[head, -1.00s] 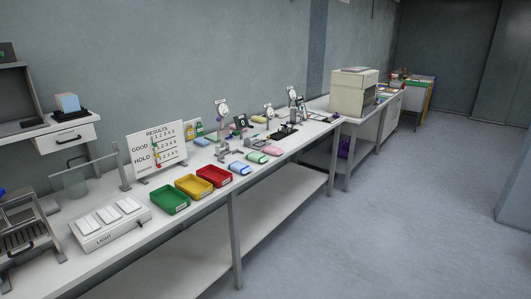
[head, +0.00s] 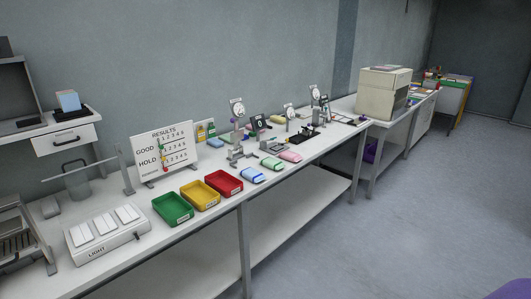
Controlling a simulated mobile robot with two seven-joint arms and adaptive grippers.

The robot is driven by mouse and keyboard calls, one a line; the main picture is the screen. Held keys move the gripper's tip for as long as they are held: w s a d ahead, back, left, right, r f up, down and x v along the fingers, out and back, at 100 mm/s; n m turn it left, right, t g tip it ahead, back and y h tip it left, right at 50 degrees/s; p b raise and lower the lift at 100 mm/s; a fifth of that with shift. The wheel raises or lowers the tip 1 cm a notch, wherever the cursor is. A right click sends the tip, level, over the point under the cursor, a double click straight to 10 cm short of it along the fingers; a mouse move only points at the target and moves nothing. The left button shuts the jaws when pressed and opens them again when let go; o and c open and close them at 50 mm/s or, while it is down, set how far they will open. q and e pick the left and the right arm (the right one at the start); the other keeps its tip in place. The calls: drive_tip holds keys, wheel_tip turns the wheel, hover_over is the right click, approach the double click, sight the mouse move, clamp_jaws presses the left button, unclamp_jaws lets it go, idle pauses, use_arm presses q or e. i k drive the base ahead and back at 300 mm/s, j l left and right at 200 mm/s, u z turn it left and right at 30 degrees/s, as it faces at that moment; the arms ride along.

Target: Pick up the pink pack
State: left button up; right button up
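The pink pack (head: 289,156) lies flat near the front edge of the long white table (head: 222,208), toward its right half. A green pack (head: 271,163) is just left of it, and a blue pack (head: 252,175) is further left along the same edge. The pink pack is small in the head view but unobstructed. Neither of my grippers is in view.
Red (head: 226,183), yellow (head: 200,195) and green (head: 172,208) bins stand left of the packs. Dial gauges (head: 237,109) and small fixtures stand behind. A beige machine (head: 383,92) is on the further table. The grey floor (head: 400,220) in front is clear. A purple thing (head: 513,290) enters at bottom right.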

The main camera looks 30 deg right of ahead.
sight(287, 155)
drive_tip(key=i+l+u, duration=0.1)
drive_tip(key=l, duration=0.25)
drive_tip(key=i+l+u, duration=0.15)
drive_tip(key=l, duration=0.2)
drive_tip(key=i+l+u, duration=0.1)
drive_tip(key=l, duration=0.25)
drive_tip(key=i+l, duration=0.15)
drive_tip(key=l, duration=0.25)
drive_tip(key=i+l+u, duration=0.1)
drive_tip(key=l, duration=0.35)
drive_tip(key=i+l, duration=0.15)
drive_tip(key=l, duration=0.25)
drive_tip(key=i+l+u, duration=0.1)
drive_tip(key=l, duration=0.35)
drive_tip(key=i+l, duration=0.15)
drive_tip(key=l, duration=0.3)
